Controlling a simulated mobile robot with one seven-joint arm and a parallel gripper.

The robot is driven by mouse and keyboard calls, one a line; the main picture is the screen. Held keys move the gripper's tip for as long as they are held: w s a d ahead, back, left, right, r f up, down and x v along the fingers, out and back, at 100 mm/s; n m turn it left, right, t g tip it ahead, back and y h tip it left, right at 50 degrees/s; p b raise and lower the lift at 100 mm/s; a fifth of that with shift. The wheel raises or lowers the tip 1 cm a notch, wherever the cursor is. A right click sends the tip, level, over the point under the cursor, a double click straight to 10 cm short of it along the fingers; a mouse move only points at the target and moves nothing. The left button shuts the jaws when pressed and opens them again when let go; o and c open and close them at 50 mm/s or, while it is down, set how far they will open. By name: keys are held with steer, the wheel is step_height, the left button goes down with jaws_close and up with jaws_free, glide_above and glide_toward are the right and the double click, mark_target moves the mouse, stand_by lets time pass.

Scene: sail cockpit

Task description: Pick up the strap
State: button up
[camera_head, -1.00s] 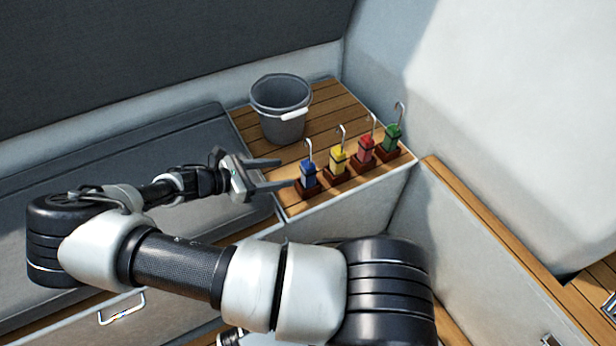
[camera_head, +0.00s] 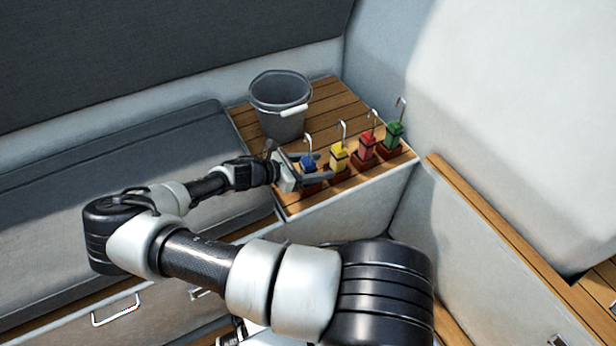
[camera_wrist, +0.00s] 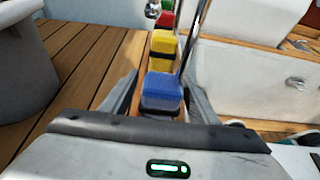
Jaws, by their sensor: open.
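Four colours of strap bundle with metal hooks stand upright in brown holders in a row: blue (camera_head: 307,162), yellow (camera_head: 339,157), red (camera_head: 367,146) and green (camera_head: 393,135). Which one the task means is not shown. My gripper (camera_head: 320,168) is open at the blue one, with a finger on either side of it. In the wrist view the blue strap (camera_wrist: 161,92) lies between my open fingers (camera_wrist: 160,88), and yellow (camera_wrist: 163,45) and red lie beyond it. I cannot tell whether a finger touches the blue strap. My fingers partly hide it in the head view.
A grey bucket (camera_head: 281,108) stands on the slatted wooden top (camera_head: 325,97), behind the row. The seat cushion (camera_head: 130,175) is to the left, and the white wall rises behind green. Bare slats lie between bucket and row.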

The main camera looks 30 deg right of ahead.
steer(key=shift+d, duration=0.2)
steer(key=shift+c, duration=0.2)
steer(key=c, duration=1.3)
